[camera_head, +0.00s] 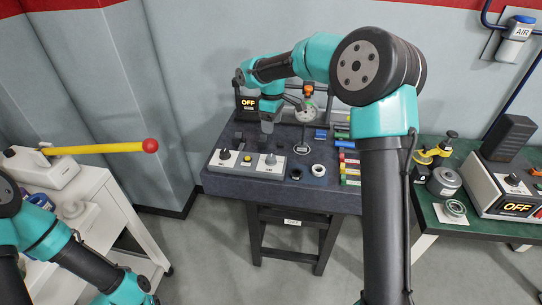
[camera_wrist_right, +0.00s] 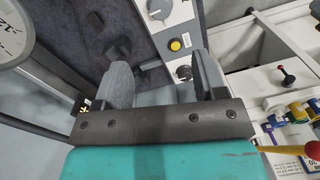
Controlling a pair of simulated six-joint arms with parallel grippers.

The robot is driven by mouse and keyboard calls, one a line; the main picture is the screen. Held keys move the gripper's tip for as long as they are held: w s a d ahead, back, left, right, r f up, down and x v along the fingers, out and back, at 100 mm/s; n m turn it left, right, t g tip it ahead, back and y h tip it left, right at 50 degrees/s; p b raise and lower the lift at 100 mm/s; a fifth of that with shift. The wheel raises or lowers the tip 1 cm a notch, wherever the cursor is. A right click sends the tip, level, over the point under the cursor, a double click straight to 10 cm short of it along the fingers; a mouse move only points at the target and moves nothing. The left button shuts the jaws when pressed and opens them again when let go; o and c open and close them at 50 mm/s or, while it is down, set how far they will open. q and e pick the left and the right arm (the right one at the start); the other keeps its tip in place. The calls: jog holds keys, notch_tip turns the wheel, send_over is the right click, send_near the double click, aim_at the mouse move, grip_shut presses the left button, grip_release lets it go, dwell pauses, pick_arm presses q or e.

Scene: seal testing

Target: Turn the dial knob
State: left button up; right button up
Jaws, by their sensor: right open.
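A grey-white control panel (camera_head: 243,170) sits at the front left of the dark bench. It carries a black knob (camera_head: 225,155), a yellow button (camera_head: 248,158) and a silver-topped knob (camera_head: 270,160).
A gauge (camera_head: 306,114) stands behind the panel, right of my right gripper. Dark and white rings (camera_head: 318,170) and colored blocks (camera_head: 349,168) lie to the right. A white cart (camera_head: 100,207) with a yellow lever (camera_head: 100,148) stands left; a green table (camera_head: 437,202) stands right.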

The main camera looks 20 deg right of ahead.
aim_at(271, 157)
jog(key=f, duration=1.4)
jog(key=shift+s+a+f, duration=0.15)
jog(key=shift+s+a, duration=0.05)
jog(key=shift+s, duration=0.05)
jog(key=c, duration=0.9)
